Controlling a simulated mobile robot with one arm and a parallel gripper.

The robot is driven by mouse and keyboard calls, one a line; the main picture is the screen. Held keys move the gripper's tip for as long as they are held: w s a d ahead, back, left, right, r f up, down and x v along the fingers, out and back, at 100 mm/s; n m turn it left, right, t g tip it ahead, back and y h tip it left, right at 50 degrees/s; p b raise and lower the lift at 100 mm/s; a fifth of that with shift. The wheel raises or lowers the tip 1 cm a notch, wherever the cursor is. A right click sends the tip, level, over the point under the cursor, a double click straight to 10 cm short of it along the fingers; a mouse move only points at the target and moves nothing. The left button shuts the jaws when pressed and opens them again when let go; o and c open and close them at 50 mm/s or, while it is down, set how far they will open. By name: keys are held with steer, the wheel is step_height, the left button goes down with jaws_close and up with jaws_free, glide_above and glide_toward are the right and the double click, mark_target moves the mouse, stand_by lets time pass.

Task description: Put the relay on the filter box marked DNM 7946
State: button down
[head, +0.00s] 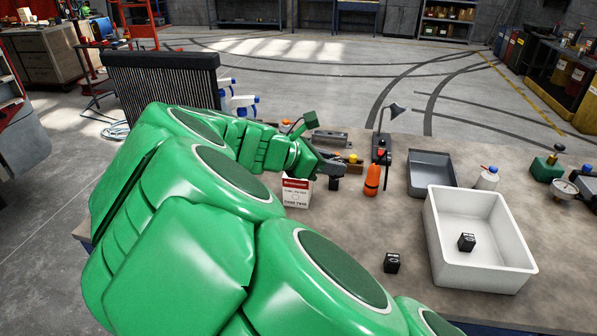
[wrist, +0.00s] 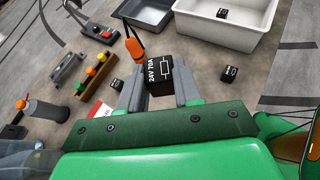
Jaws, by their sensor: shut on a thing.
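My gripper (head: 328,166) is shut on a black relay (wrist: 159,75) marked 24V 70A, seen between the fingers in the wrist view. The filter box (head: 296,195), white with a red band, stands on the bench just left of and below my gripper in the head view. Its small print is too blurred to read surely, and my arm covers part of it. Its red and white edge (wrist: 101,111) shows left of the fingers in the wrist view. The relay is held apart from the box.
One more relay (head: 392,263) lies on the bench and another (head: 466,242) in the white tray (head: 436,235). A small black block (wrist: 117,84) lies left of my fingers.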

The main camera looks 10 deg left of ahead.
steer(key=a+r+n+t, duration=0.1)
steer(key=a+r+n, duration=0.15)
steer(key=a, duration=0.25)
glide_above(298, 185)
steer(key=w+a, duration=0.1)
steer(key=shift+m+y, duration=0.3)
steer(key=shift+m, duration=0.05)
steer(key=f, duration=0.7)
steer(key=shift+w+a+f, duration=0.2)
steer(key=shift+f, duration=0.1)
steer(key=shift+w+a+f, duration=0.2)
steer(key=shift+w+f, duration=0.15)
steer(key=shift+f, duration=0.2)
steer(key=shift+w+a+f, duration=0.15)
steer(key=shift+w+f, duration=0.2)
steer(key=shift+f, duration=1.5)
steer(key=shift+f, duration=0.15)
steer(key=c, duration=0.8)
jaws_free()
